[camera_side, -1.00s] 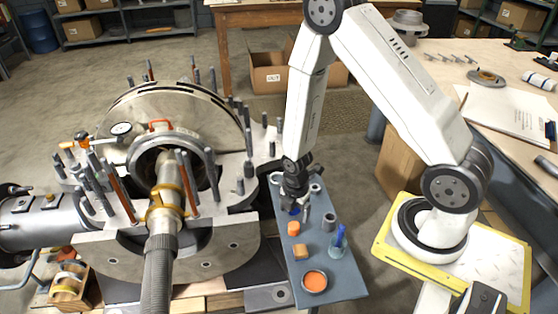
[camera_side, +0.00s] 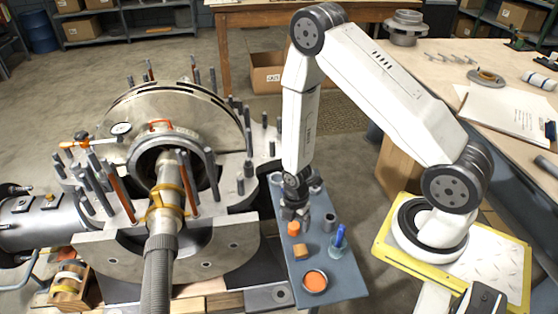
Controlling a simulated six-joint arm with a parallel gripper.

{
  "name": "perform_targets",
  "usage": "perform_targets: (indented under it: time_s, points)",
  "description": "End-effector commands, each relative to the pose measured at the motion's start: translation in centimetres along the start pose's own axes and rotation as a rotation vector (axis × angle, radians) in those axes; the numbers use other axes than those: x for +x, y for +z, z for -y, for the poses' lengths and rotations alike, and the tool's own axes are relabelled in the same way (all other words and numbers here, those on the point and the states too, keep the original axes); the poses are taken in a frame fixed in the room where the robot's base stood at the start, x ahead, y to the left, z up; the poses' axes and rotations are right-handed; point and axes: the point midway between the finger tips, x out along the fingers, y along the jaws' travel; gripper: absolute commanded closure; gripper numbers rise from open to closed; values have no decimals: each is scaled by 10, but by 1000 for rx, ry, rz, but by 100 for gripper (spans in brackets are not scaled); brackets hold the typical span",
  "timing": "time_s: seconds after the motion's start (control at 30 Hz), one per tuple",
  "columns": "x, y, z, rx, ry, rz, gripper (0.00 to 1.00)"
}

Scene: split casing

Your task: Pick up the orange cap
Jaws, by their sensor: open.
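The orange cap (camera_side: 293,229) stands on the grey-blue tray table (camera_side: 345,283), left of its middle. My gripper (camera_side: 294,218) points down just above and behind the cap, with its jaws open. I cannot tell from this view whether the fingers are beside the cap or only above it. The top of the cap is close to the fingertips.
On the same table are a tan block (camera_side: 301,251), a dish of orange material (camera_side: 315,281), a blue-handled tool in a cup (camera_side: 338,240) and a grey cylinder (camera_side: 329,222). The large split casing (camera_side: 215,240) with upright studs stands close on the left.

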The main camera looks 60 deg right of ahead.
Motion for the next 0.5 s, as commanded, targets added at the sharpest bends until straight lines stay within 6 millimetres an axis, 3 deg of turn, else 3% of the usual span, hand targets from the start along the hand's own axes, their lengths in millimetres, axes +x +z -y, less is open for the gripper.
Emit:
perform_targets:
  time_s: [0.2, 0.5]
  points:
    - [20, 0, 1, 1, -2, -1, 9]
    - [27, 0, 0, 2, 1, -1, 9]
